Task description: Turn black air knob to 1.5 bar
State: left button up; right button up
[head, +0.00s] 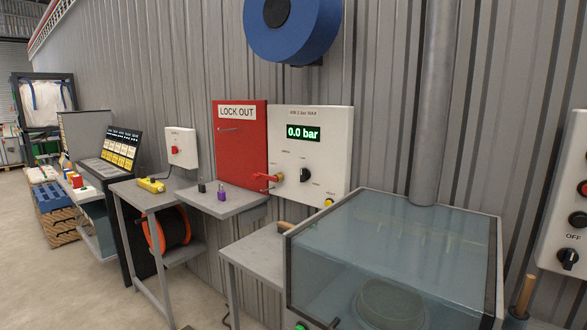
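The black air knob (305,175) is on a white air panel (336,153) mounted on the corrugated wall, near the middle of the head view. Small labels surround the knob, too small to read. The green display (303,132) above it reads 0.0 bar. A red lever or valve handle (266,177) sticks out at the panel's lower left. A yellow button (328,203) sits at its lower right. Neither of my grippers shows in this view.
A red LOCK OUT cabinet (239,147) adjoins the panel. Below it a grey shelf (228,208) holds a purple padlock (221,195). A glass-topped box (400,235) stands in front at right. A blue reel (291,25) hangs above. Open floor (90,290) lies at left.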

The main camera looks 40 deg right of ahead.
aim_at(306, 174)
jog(key=z, duration=0.35)
jog(key=i, duration=0.75)
jog(key=z, duration=1.3)
jog(key=i, duration=0.6)
jog(key=z, duration=0.6)
